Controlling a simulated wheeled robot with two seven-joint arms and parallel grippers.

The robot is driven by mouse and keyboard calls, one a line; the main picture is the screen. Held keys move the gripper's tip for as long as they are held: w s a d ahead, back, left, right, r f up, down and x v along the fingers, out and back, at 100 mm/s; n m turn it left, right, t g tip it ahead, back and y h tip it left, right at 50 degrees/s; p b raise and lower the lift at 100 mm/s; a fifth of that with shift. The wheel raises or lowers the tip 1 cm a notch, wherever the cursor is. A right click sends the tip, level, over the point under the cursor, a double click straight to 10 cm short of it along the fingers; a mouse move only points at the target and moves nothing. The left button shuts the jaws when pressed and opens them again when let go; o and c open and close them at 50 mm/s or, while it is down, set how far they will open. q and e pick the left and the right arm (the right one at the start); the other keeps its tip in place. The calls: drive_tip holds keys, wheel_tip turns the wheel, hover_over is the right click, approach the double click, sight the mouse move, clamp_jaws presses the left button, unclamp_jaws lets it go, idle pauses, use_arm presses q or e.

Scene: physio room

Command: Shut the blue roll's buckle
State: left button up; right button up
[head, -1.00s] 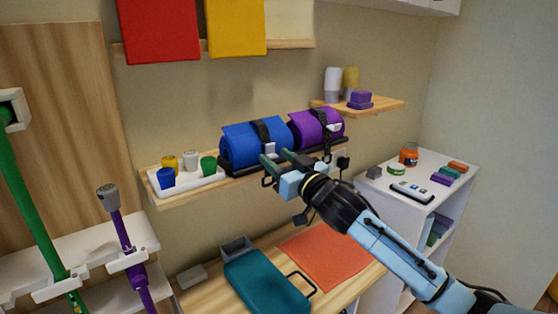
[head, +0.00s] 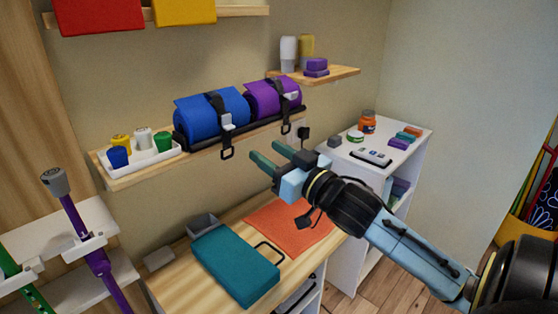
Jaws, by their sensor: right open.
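The blue roll (head: 190,120) lies on the wooden wall shelf, left of a purple roll (head: 262,100). A black strap (head: 215,103) runs over the blue roll, with a pale grey buckle part (head: 227,121) on its front. The strap's lower end hangs below the shelf edge with a black loop (head: 227,154), apart from the grey part. My right gripper (head: 266,154) is open and empty, right of the loop and below the shelf, touching nothing I can see. My left gripper is out of view.
A white tray (head: 160,159) with several small coloured pots stands left of the blue roll. The purple roll's strap also hangs a black loop (head: 286,128). Below are a teal case (head: 235,266) and an orange mat (head: 290,230) on a wooden top.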

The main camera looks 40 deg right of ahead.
drive_tip(key=shift+s+f, duration=0.1)
drive_tip(key=shift+s, duration=0.85)
drive_tip(key=s+a+f+g+h, duration=0.1)
drive_tip(key=s+a+f+g, duration=0.15)
drive_tip(key=f, duration=0.45)
drive_tip(key=s+a+f+m+g+h, duration=0.1)
drive_tip(key=s+f+g, duration=0.25)
drive_tip(key=f, duration=0.45)
drive_tip(key=s+a+f+g+h, duration=0.1)
drive_tip(key=s+f+g, duration=0.15)
drive_tip(key=f, duration=0.45)
drive_tip(key=s+a+f+n+g+y, duration=0.2)
drive_tip(key=s+a+f+g, duration=0.65)
drive_tip(key=s, duration=0.45)
wheel_tip(320, 180, down, 23)
drive_tip(key=s+d+f+g, duration=0.1)
drive_tip(key=s+d+f, duration=0.1)
drive_tip(key=s+f, duration=1.4)
drive_tip(key=shift+s+d+f+n+g, duration=0.3)
drive_tip(key=shift+s+d+f+g, duration=0.1)
drive_tip(key=shift+s, duration=0.4)
